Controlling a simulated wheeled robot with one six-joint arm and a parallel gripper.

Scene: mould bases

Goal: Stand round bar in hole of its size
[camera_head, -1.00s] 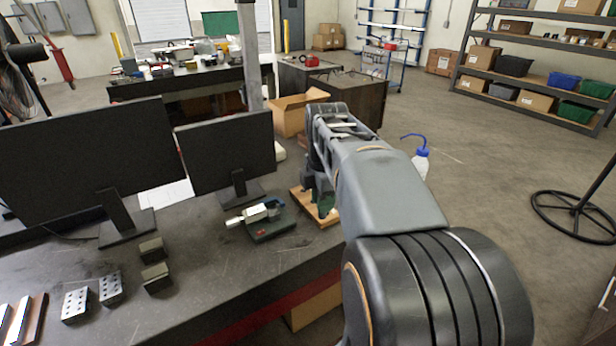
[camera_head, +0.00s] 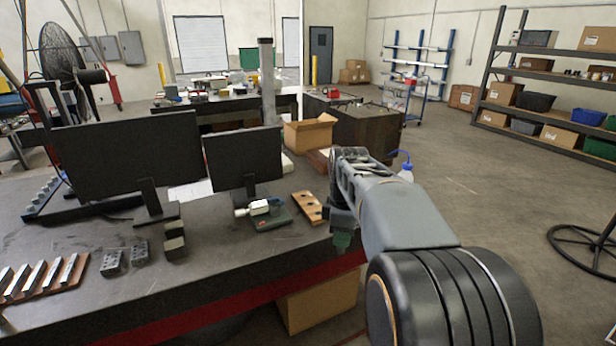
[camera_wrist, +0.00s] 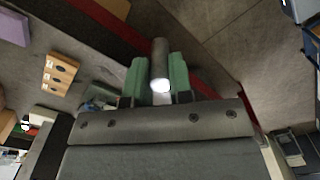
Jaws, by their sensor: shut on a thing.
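In the wrist view a grey round bar (camera_wrist: 159,58) with a bright end face is held between the two green jaws of my gripper (camera_wrist: 158,82). In the head view my gripper (camera_head: 342,241) points down at the right end of the bench; the bar cannot be made out there. An orange-brown block with dark holes (camera_head: 307,208) lies on the bench just left of my gripper. It also shows in the wrist view (camera_wrist: 59,76), left of and apart from the bar. The hole sizes are too small to compare.
A green-based vise-like device (camera_head: 268,215) sits left of the block. Two monitors (camera_head: 130,155) stand behind on the dark bench (camera_head: 215,250). Drilled metal blocks (camera_head: 112,260) lie at left. Open floor is at right.

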